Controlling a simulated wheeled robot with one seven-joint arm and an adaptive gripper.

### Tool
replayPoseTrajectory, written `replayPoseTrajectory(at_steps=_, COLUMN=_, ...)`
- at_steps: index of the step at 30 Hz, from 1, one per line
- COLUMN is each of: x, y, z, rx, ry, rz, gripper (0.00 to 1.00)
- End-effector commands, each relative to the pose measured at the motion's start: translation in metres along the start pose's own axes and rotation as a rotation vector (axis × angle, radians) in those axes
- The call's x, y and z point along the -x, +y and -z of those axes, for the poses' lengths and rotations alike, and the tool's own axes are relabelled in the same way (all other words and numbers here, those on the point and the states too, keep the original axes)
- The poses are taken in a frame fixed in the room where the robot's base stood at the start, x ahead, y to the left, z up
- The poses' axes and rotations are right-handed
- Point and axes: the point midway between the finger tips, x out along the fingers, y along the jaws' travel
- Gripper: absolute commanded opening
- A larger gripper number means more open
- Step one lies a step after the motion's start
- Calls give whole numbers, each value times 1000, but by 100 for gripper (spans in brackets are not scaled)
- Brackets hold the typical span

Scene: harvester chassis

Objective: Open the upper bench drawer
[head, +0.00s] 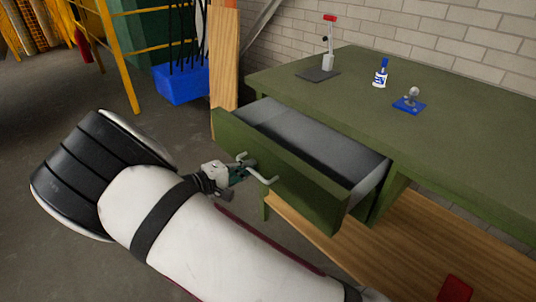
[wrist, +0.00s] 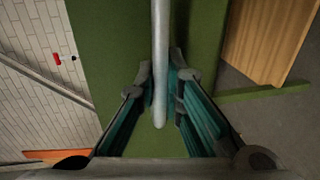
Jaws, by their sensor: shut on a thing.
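The upper bench drawer (head: 272,170) is a green drawer with a grey inside, and it stands well out from the green bench (head: 441,133). Its inside looks empty. Its metal bar handle (head: 262,175) is on the front face. My gripper (head: 239,172) is at the handle, in front of the drawer. In the wrist view my gripper (wrist: 168,88) has its teal fingers on both sides of the handle (wrist: 160,50), shut on it. The green drawer front (wrist: 205,35) fills the area behind the fingers.
On the bench top stand a red-topped tool on a dark plate (head: 328,45), a blue and white bottle (head: 381,73) and a small blue-based item (head: 409,104). A wooden lower shelf (head: 400,245) with a red object (head: 455,289) lies below. A blue bin (head: 182,84) stands behind.

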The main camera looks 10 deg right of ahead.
Motion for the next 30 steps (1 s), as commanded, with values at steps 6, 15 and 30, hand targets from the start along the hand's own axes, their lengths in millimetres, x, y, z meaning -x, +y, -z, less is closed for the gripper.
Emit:
replayPoseTrajectory(at_steps=6, x=34, y=-8, z=0, rx=0, ry=2, rz=1, gripper=0)
replayPoseTrajectory(at_steps=15, x=46, y=-10, z=0, rx=0, ry=0, rz=1, gripper=0)
replayPoseTrajectory(at_steps=30, x=46, y=-10, z=0, rx=0, ry=0, rz=0, gripper=30)
